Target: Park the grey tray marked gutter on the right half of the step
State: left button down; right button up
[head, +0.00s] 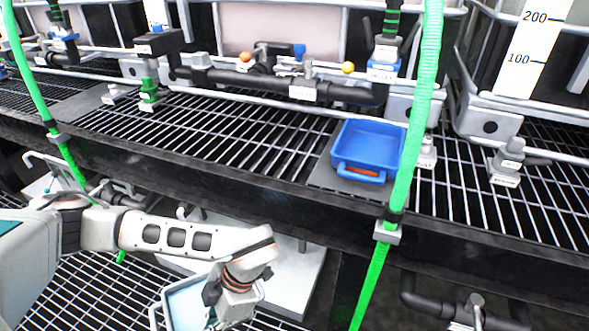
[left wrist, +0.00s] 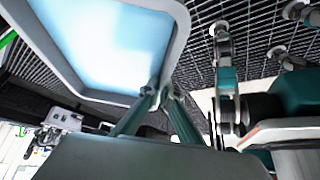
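A grey tray with a pale blue inside (head: 167,303) shows at the bottom of the head view, partly covered by my left gripper (head: 222,302). In the left wrist view the tray (left wrist: 181,50) fills the upper left, and the fingers of my left gripper (left wrist: 160,92) come together at its rim. They look shut on the rim. No gutter mark is legible. A white slab (head: 301,281), which looks like the step, lies low behind and right of the tray, partly hidden by my arm. I cannot tell whether the tray touches it. My right gripper is not in view.
A blue tray (head: 376,138) stands on the raised grating. The dark beam (head: 262,196) at the grating's front edge overhangs the slab. A green hose (head: 414,132) runs down right of the slab. Black pipes (head: 421,297) sit low at the right.

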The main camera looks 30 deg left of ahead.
pick_arm(q)
jog(key=w+d+r+m+t+y, duration=0.1)
jog(key=w+d+r+m+t, duration=0.2)
jog(key=d+r+m, duration=0.5)
jog(key=w+d+r+m+t+y, duration=0.2)
jog(key=w+d+r+m+t, duration=0.3)
jog(key=r, duration=0.6)
jog(key=s+a+r+m+h, duration=0.25)
jog(key=a+r+m, duration=0.4)
jog(key=r, duration=0.35)
pick_arm(e)
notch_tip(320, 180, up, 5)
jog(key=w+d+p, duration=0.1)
jog(key=p, duration=0.8)
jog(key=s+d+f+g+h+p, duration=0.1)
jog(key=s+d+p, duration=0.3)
jog(key=p, duration=0.6)
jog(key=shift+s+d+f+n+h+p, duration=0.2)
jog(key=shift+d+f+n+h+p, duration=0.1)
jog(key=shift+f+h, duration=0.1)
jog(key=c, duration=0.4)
pick_arm(q)
notch_tip(320, 180, up, 13)
jog(key=shift+n+t+y, duration=0.35)
jog(key=shift+t, duration=0.05)
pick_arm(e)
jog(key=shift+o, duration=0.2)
